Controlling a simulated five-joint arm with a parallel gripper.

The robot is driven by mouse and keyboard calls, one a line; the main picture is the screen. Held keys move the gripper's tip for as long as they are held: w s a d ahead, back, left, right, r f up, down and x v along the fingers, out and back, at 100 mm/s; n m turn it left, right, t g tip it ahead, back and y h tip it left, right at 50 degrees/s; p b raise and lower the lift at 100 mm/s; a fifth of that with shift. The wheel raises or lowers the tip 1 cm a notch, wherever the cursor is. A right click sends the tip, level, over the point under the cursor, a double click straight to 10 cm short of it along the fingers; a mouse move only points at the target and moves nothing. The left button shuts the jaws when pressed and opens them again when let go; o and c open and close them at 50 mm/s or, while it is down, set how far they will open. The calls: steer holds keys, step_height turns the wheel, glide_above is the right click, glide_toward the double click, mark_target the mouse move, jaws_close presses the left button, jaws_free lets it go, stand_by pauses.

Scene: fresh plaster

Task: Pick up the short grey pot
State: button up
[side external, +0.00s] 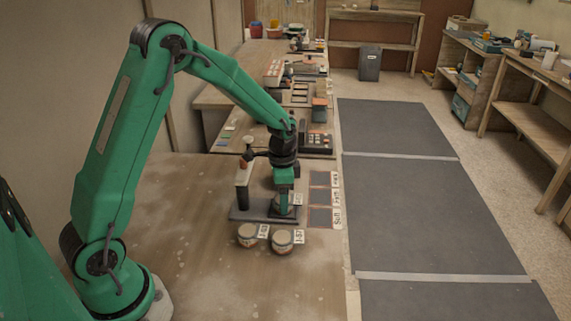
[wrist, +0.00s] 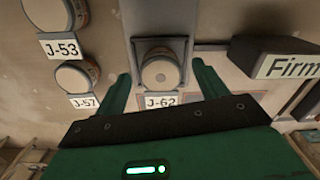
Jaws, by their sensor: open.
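A round pot (wrist: 160,71) with a greyish top sits on a square plate in the wrist view, with the tag J-62 in front of it. My gripper (wrist: 161,68) is open, with one finger on each side of this pot; I cannot tell whether they touch it. In the side view my gripper (side external: 284,207) points down over the dark base (side external: 255,214) of a small stand, and hides most of that pot. Two other pots with pale tops stand in front of the base: one pot (side external: 247,235) tagged J-53 and another pot (side external: 282,241) tagged J-57.
The stand's upright post (side external: 243,183) rises left of my gripper. Dark squares (side external: 320,198) with word cards, one reading Firm, lie to the right near the bench edge. A dark block (wrist: 265,55) is close to my right finger in the wrist view. The bench front is clear.

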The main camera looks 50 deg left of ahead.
steer(key=shift+f, duration=0.85)
steer(key=c, duration=1.2)
steer(key=shift+r, duration=0.15)
steer(key=shift+r, duration=0.5)
steer(key=r, duration=0.3)
steer(key=shift+d+r, duration=0.15)
steer(key=shift+d, duration=0.1)
steer(key=s+d+r, duration=0.1)
steer(key=d+r, duration=0.1)
steer(key=d, duration=0.1)
steer(key=s+d+r, duration=0.2)
steer(key=d, duration=0.1)
steer(key=s+d+r, duration=0.1)
steer(key=d+r, duration=0.1)
steer(key=d, duration=0.2)
steer(key=shift+s+d+r, duration=0.1)
steer(key=shift+s+r, duration=0.15)
steer(key=shift+s, duration=0.15)
